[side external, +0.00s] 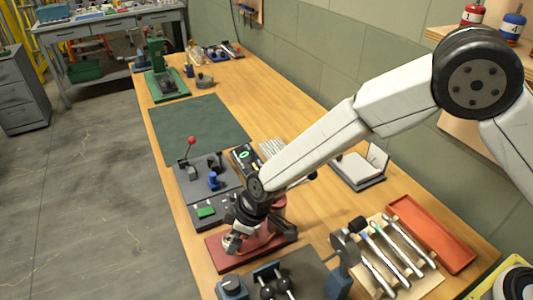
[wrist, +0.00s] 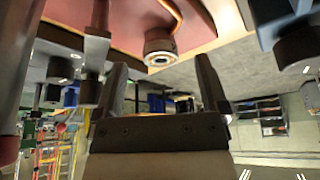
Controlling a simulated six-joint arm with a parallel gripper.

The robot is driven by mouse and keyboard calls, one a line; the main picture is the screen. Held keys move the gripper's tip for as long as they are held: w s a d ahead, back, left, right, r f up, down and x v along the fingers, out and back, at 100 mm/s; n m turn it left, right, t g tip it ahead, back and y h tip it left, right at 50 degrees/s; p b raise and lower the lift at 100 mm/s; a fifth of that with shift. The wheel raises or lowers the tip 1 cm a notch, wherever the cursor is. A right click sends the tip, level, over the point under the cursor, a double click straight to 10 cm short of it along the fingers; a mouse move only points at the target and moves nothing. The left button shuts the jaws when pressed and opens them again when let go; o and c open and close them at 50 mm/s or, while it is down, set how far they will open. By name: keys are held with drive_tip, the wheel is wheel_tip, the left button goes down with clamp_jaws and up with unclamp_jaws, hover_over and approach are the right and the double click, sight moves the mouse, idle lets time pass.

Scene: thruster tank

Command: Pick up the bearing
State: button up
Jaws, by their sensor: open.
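The bearing (wrist: 160,50) is a small ring with a pale metallic rim and a dark centre. In the wrist view it sits at the edge of a red surface. My gripper (wrist: 161,70) is open, with one dark finger on each side of the bearing's line and nothing visible held between them. The bearing appears just beyond the fingertips; contact cannot be seen. In the side external view my gripper (side external: 237,240) is low over a dark red base (side external: 222,258). I cannot make out the bearing there, as my gripper covers that area.
A grey panel with a green button (side external: 206,212) and a red-knobbed lever (side external: 191,141) stands behind my gripper. A tool rack (side external: 385,262) and an orange tray (side external: 431,234) lie to the right.

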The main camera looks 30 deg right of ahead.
drive_tip(key=shift+x, duration=0.8)
clamp_jaws()
drive_tip(key=shift+r, duration=0.15)
wheel_tip(320, 180, up, 10)
idle(0.7)
idle(0.4)
